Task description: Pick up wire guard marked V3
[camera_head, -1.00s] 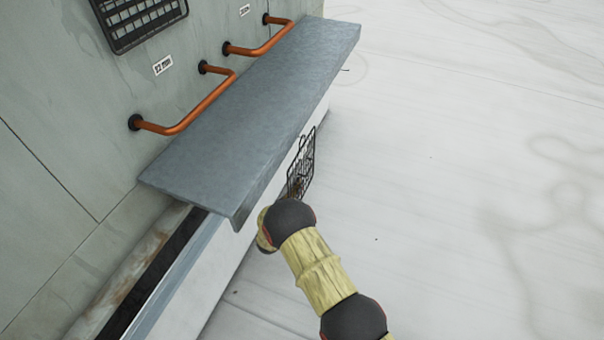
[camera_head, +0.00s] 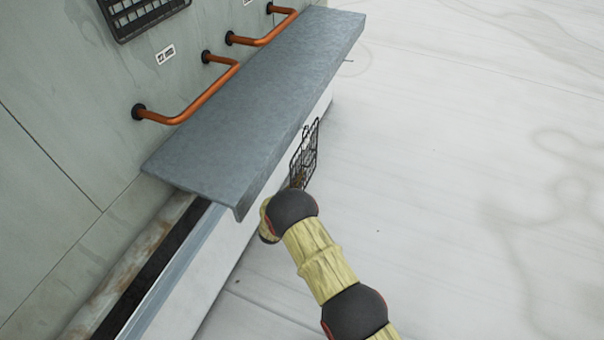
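A black wire guard (camera_head: 307,150), a small grid of thin bars, shows upright beside the front edge of the grey metal shelf (camera_head: 250,110), just beyond my wrist. Its lower end is partly hidden behind my arm. I cannot read any V3 mark on it. My arm reaches up from the bottom right, and its wrist is near the shelf's front corner. My gripper is hidden behind the wrist, so I cannot tell whether it touches or holds the guard.
Orange pipes (camera_head: 190,112) run from the grey wall (camera_head: 60,110) to the shelf's back. A dark grille (camera_head: 140,15) and a small white label (camera_head: 165,54) are on the wall. The pale floor (camera_head: 470,170) on the right is clear.

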